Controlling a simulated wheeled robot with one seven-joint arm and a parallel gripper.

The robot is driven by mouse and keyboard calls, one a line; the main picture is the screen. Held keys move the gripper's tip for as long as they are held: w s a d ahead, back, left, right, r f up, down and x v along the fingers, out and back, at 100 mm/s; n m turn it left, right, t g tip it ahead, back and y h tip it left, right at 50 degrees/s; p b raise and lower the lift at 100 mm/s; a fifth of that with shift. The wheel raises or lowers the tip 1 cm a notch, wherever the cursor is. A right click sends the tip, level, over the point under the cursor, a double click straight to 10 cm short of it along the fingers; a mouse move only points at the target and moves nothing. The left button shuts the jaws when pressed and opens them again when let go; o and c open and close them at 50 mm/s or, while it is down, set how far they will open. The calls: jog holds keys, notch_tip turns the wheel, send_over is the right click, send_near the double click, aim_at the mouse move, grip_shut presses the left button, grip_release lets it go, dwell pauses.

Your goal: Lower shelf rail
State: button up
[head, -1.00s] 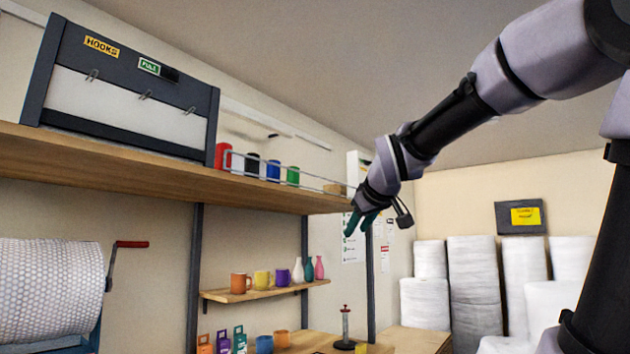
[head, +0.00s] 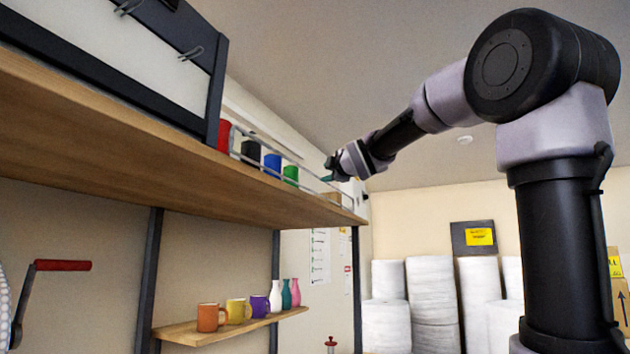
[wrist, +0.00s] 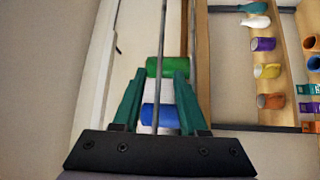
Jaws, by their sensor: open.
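The shelf rail (head: 308,170) is a thin metal guard along the front edge of the high wooden shelf (head: 150,150), in front of a row of coloured cans. It is raised above the board. In the wrist view thin rods of the rail (wrist: 163,30) run lengthwise, and one appears between my fingers. My gripper (head: 330,174) is at the far end of the rail in the head view, small there. Its teal fingers (wrist: 162,74) are open in the wrist view, with a green can (wrist: 154,67) and a blue can (wrist: 160,116) beyond them. Contact with the rail cannot be told.
A large grey-framed bin (head: 150,50) stands on the near shelf. Red, black, blue and green cans (head: 291,175) line up behind the rail. Below, a small shelf (head: 235,328) holds mugs and vases. White rolls (head: 432,300) stand at the back. Space right of the shelf is open.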

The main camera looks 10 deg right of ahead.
aim_at(316, 177)
jog(key=x, duration=1)
jog(key=shift+w, duration=0.2)
grip_shut()
